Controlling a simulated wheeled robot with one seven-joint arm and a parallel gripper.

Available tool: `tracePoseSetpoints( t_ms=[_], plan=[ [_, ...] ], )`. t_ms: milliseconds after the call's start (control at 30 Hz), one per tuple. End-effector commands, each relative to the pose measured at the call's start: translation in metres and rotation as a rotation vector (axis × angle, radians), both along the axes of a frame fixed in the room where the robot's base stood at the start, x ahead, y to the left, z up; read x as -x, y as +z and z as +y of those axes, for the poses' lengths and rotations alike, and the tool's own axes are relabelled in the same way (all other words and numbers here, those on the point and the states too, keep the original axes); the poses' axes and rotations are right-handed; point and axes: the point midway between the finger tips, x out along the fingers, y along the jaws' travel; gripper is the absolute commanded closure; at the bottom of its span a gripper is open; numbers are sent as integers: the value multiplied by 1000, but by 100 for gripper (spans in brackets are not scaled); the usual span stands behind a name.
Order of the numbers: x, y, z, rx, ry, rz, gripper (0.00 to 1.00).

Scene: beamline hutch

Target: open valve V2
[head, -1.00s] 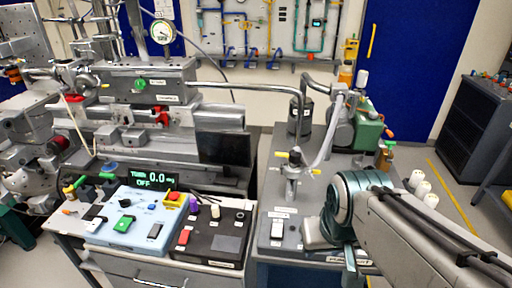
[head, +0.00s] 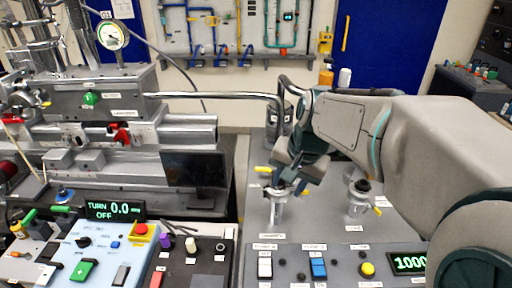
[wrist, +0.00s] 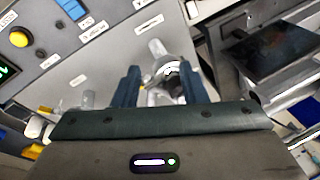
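Two small metal valves stand on the grey bench top. The left valve (head: 278,208) has a yellow lever (head: 263,169) pointing left. The right valve (head: 358,198) has a black top and a yellow lever (head: 378,211) pointing right and down. Their labels are too small to read, so I cannot tell which is V2. My gripper (head: 289,186) points down at the top of the left valve and hides part of it. In the wrist view my gripper (wrist: 160,68) is open, with a metal valve body (wrist: 158,50) between and beyond its fingers. I cannot tell whether they touch it.
A control panel (head: 330,251) with white, blue and yellow buttons lies in front of the valves. A bent metal pipe (head: 215,95) runs behind. A dark screen (head: 194,172) and a blue switch box (head: 100,250) are to the left.

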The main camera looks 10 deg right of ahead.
Motion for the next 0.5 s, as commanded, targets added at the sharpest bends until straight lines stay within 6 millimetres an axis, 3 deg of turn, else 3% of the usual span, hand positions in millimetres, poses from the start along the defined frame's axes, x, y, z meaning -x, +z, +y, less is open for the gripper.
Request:
tracePoseSetpoints(
  t_ms=[33, 267, 500],
  plan=[
    [-19, -2, -3, -33, -67, 18, 61],
    [-98, -6, -19, -185, -402, 87, 61],
    [-178, -26, -41, -328, -735, 166, 61]
  ],
)
